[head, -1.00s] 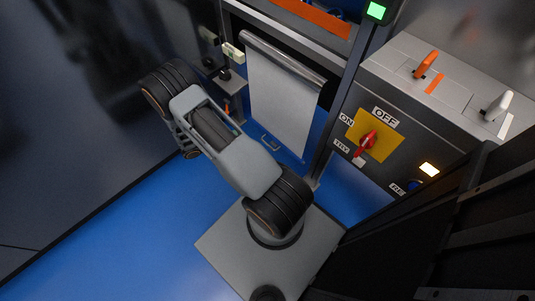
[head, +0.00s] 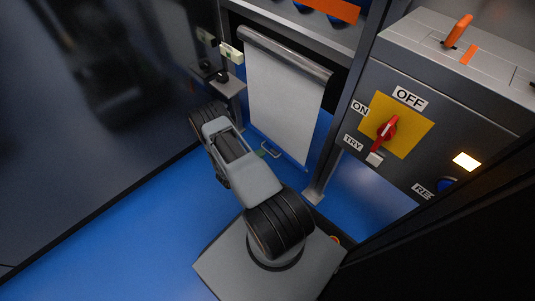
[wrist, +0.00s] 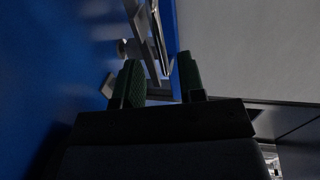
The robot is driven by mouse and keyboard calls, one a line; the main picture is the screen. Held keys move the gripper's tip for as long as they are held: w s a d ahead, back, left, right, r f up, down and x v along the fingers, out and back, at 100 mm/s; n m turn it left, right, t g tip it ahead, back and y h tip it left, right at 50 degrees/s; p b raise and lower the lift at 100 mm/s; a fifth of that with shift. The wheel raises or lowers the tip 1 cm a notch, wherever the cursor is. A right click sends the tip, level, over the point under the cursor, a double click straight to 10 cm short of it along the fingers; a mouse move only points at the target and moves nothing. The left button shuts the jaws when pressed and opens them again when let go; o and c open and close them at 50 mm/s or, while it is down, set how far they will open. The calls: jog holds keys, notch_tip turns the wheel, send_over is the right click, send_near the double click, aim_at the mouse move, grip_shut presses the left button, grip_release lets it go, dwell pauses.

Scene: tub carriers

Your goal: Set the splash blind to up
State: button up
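The splash blind (head: 285,95) is a pale sheet hanging down from a grey roller at its top. A small U-shaped handle (head: 271,150) shows at its bottom edge. In the wrist view, a large pale surface on the right (wrist: 250,45) looks like the blind. My gripper (wrist: 160,75) is open there, with two dark green fingers apart and nothing clearly between them. A metal bar (wrist: 155,38) lies just beyond the fingertips. In the head view my arm hides most of the gripper, so its contact with the handle cannot be told.
A grey control box (head: 440,115) stands to the right, with a red rotary switch (head: 386,131) on a yellow plate and an orange lever (head: 458,30) on top. A small shelf with black knobs (head: 220,78) is left of the blind. The blue floor (head: 120,225) is clear at left.

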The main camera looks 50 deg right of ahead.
aim_at(267, 151)
jog(key=shift+b+x, duration=0.6)
jog(key=shift+x, duration=1.9)
jog(key=shift+c, duration=0.4)
grip_shut()
